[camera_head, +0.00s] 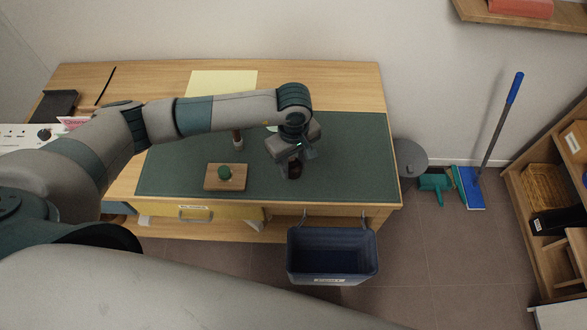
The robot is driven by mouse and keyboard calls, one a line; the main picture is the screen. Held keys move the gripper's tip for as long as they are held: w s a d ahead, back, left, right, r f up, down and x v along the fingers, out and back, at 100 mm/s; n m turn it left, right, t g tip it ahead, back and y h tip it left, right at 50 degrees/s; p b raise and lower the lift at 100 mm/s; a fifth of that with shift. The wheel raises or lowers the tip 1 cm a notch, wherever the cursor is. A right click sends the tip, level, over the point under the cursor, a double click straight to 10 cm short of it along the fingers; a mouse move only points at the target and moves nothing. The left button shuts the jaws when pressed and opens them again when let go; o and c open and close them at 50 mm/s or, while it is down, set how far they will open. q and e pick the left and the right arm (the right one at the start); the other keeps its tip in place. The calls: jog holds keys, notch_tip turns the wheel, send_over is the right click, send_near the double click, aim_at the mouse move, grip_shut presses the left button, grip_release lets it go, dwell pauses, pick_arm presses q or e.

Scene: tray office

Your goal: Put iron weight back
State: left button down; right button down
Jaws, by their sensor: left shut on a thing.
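My left arm comes in from the left over the desk. My left gripper (292,160) points down over the right half of the green desk mat (345,150). It is shut on a small dark thing, which I take to be the iron weight (295,173). The weight shows just below the gripper, partly hidden by it. I cannot tell whether it touches the mat. My right gripper is not in view.
A wooden board (211,184) with a green knob-like thing (225,173) lies left of the gripper. A brown-handled thing (238,141) stands behind it. A blue-grey bin (333,275) hangs at the desk's front edge. The mat's right part is clear.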

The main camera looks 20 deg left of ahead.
aim_at(294, 173)
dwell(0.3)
pick_arm(q)
jog(key=shift+f+p, duration=0.95)
jog(key=shift+f, duration=1.05)
jog(key=shift+f, duration=0.15)
jog(key=c, duration=1.2)
grip_release()
